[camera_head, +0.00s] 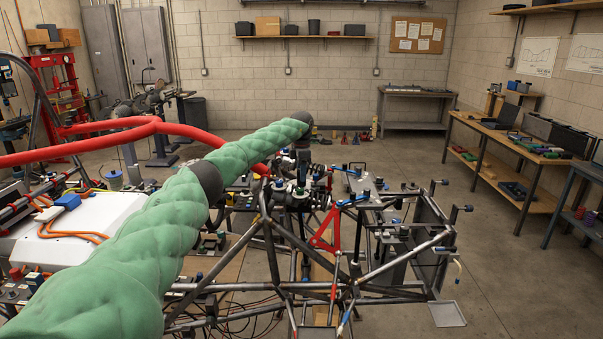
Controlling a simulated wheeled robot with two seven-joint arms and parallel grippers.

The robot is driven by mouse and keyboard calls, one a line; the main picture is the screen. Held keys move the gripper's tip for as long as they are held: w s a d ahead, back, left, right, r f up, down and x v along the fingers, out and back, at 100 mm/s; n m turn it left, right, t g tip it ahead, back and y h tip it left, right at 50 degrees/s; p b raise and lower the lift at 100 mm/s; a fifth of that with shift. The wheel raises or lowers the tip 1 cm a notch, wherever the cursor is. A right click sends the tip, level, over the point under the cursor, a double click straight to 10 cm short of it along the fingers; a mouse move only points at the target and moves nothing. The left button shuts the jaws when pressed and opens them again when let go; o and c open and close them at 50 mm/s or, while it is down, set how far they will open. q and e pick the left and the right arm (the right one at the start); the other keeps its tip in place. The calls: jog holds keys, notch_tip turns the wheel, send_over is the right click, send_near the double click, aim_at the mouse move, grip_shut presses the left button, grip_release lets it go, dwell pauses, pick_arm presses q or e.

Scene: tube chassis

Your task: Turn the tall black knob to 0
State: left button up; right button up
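My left arm, in a green padded sleeve, comes in from the lower left and ends in a dark wrist above the tube chassis (268,240). My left gripper (301,183) hangs below that wrist, over a cluster of small dark parts at the top of the chassis. Its fingers are small and blend with these parts, so I cannot tell whether they are open, shut or touching anything. I cannot pick out the tall black knob or any 0 mark; the knob may be among the dark parts or hidden. My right gripper is not in view.
A red padded tube (60,151) crosses the left side toward the chassis. A white box (85,225) with orange cables lies at left. A red bracket (326,230) stands below the dark cluster. Workbenches line the right wall; the floor (505,270) at right is clear.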

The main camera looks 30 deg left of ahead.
pick_arm(q)
jog(key=shift+c, duration=1.3)
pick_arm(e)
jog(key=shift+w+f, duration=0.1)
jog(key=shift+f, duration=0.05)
pick_arm(q)
jog(key=shift+n+b, duration=0.45)
jog(key=shift+n, duration=0.05)
jog(key=n+b, duration=0.2)
jog(key=n, duration=0.2)
jog(key=shift+r, duration=0.1)
jog(key=shift+n+b, duration=0.55)
jog(key=shift+n, duration=0.75)
jog(key=shift+r+n, duration=0.1)
jog(key=shift+n, duration=0.3)
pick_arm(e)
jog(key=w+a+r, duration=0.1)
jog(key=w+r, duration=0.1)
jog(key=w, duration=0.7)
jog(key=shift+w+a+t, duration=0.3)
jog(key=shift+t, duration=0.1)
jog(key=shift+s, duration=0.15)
